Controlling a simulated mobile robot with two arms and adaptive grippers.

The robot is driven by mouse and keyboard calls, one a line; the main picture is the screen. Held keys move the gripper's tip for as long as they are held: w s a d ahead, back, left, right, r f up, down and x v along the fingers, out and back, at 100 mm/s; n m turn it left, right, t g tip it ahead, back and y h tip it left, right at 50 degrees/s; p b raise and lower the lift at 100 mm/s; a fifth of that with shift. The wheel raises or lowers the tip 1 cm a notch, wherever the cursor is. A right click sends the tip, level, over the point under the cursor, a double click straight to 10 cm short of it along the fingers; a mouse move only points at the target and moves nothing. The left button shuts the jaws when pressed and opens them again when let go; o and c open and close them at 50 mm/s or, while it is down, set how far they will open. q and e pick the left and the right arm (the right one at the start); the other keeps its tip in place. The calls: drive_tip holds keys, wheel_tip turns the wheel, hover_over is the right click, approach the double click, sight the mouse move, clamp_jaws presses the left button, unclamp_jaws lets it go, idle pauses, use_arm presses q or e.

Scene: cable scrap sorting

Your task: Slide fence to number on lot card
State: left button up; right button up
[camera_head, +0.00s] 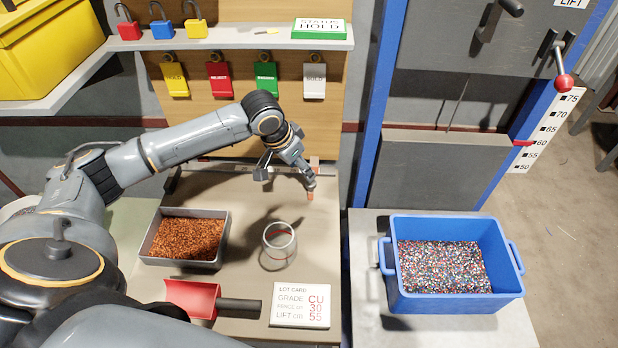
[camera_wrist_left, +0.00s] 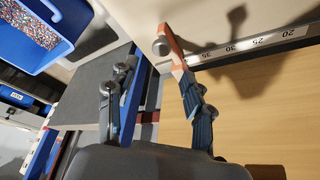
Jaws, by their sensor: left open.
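The lot card (camera_head: 300,305) lies at the table's front and reads grade CU, fence cm 30, lift cm 55. The fence appears as an orange strip with a grey knob (camera_wrist_left: 174,48) by the scale (camera_wrist_left: 250,46) in the left wrist view. It lies beyond the 35 mark; its exact reading cannot be made out. In the head view its orange end (camera_head: 310,195) shows below my left gripper (camera_head: 283,172). My left gripper (camera_wrist_left: 152,90) is open, its fingers apart, one overlapping the fence; contact cannot be told. My right gripper is not in view.
A tray of copper granules (camera_head: 147,261), a glass jar (camera_head: 279,243) and a red scoop (camera_head: 192,297) stand on the table (camera_head: 245,275). A blue bin (camera_head: 455,305) of mixed granules stands right, beside a blue post (camera_head: 378,110). Coloured tags hang behind.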

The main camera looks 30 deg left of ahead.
sight(309, 184)
use_arm(q)
drive_tip(key=x, duration=0.7)
drive_tip(key=shift+a, duration=0.1)
drive_tip(key=shift+w+f, duration=0.25)
drive_tip(key=shift+f, duration=0.5)
clamp_jaws()
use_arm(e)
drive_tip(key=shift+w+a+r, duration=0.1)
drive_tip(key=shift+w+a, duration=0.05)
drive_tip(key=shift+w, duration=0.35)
